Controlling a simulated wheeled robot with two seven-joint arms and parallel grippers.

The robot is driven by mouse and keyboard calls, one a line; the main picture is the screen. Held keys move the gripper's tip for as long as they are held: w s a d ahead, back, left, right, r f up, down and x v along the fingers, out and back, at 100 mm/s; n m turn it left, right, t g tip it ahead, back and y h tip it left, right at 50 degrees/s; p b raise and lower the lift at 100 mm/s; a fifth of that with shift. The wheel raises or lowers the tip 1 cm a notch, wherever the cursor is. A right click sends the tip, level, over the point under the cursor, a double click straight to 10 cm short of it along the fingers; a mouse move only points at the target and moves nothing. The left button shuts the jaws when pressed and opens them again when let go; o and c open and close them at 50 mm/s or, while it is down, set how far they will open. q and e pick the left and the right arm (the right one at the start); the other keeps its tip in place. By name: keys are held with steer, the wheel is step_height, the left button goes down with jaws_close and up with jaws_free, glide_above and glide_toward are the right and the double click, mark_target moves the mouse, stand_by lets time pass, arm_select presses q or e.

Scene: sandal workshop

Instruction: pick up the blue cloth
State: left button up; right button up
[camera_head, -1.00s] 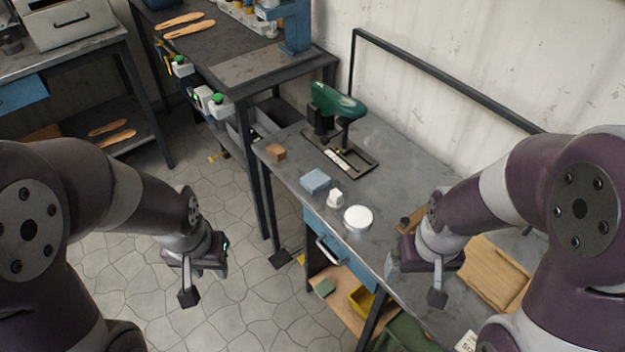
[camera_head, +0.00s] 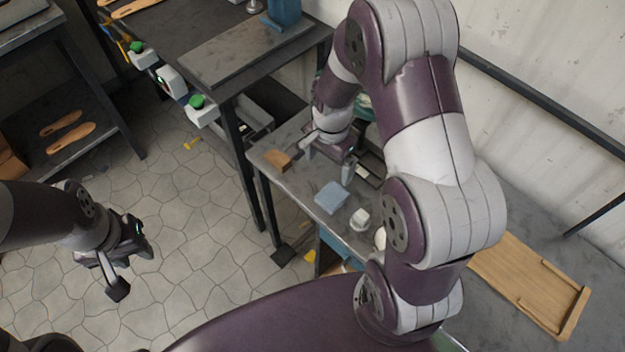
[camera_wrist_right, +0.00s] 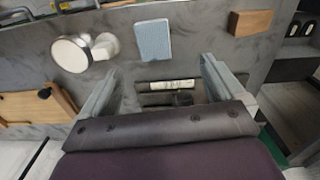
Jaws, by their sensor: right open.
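The blue cloth (camera_head: 331,197) is a small folded light-blue square lying on the grey workbench in the head view. It also shows in the right wrist view (camera_wrist_right: 153,40), beyond the fingertips and between their lines. My right gripper (camera_head: 328,160) is above the bench just behind the cloth, pointing down, apart from it. In the right wrist view its two fingers (camera_wrist_right: 160,82) are spread wide with nothing between them. My left gripper (camera_head: 118,270) hangs over the floor at the left, far from the bench; its jaw opening is not clear.
A brown block (camera_head: 277,161) lies at the bench edge. A wooden tray (camera_head: 525,285) is at the right. My right arm hides part of the bench.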

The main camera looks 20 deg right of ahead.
steer(key=s+f, duration=0.1)
steer(key=s, duration=0.1)
glide_above(331, 195)
steer(key=shift+m, duration=0.3)
steer(key=f, duration=0.5)
steer(key=shift+w+a+f, duration=0.1)
steer(key=shift+a+f, duration=0.2)
steer(key=shift+f, duration=0.1)
steer(key=f, duration=0.5)
steer(key=shift+s+d, duration=0.3)
steer(key=shift+d, duration=0.05)
steer(key=shift+w+f, duration=0.15)
steer(key=shift+f, duration=0.2)
steer(key=shift+r, duration=0.1)
steer(key=c, duration=0.4)
arm_select(q)
steer(key=shift+s+d+r, duration=0.15)
steer(key=shift+s+r, duration=0.05)
steer(key=shift+s, duration=0.35)
arm_select(e)
steer(key=c, duration=0.7)
